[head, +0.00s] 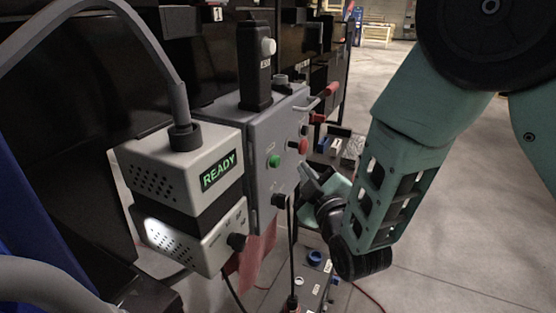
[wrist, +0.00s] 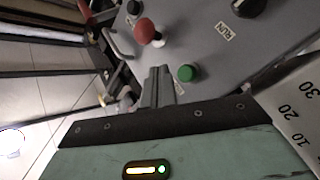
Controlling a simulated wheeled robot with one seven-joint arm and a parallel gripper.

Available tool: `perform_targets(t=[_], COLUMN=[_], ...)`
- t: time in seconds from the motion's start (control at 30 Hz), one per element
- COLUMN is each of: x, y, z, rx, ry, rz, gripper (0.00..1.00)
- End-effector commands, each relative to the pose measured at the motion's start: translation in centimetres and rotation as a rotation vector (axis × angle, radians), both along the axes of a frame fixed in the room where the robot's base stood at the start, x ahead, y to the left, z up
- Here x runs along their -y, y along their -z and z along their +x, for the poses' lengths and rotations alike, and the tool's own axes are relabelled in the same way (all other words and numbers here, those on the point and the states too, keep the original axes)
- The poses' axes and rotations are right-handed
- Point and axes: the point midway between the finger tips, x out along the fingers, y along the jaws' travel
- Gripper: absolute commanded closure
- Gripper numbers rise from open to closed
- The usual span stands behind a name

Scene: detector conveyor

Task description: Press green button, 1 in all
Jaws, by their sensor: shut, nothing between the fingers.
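The green button (head: 273,161) is a round cap on the front of the grey control box (head: 262,190). It also shows in the wrist view (wrist: 187,73), just right of my fingertips. My gripper (wrist: 158,72) is shut and empty, with its fingers together. In the head view my gripper (head: 308,178) is in front of the box, to the right of the green button and slightly lower. The fingertips appear apart from the button; their exact distance from the panel is hard to tell.
A red button (head: 303,146) sits right of the green one, and a black knob (head: 279,200) below it. A red-handled lever (head: 323,95) juts from the box. A READY display unit (head: 218,172) stands at left. Open floor lies at right.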

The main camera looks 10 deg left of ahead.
Motion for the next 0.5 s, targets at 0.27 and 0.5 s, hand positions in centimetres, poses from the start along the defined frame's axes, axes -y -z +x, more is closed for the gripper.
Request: perform_targets(t=[0.27,0.5], x=[-2.5,-3.0], y=[0.1,0.0], z=[0.9,1.1], rx=[0.0,-0.001], ry=[0.0,0.0], rz=[0.0,-0.001], gripper=[1.0,1.0])
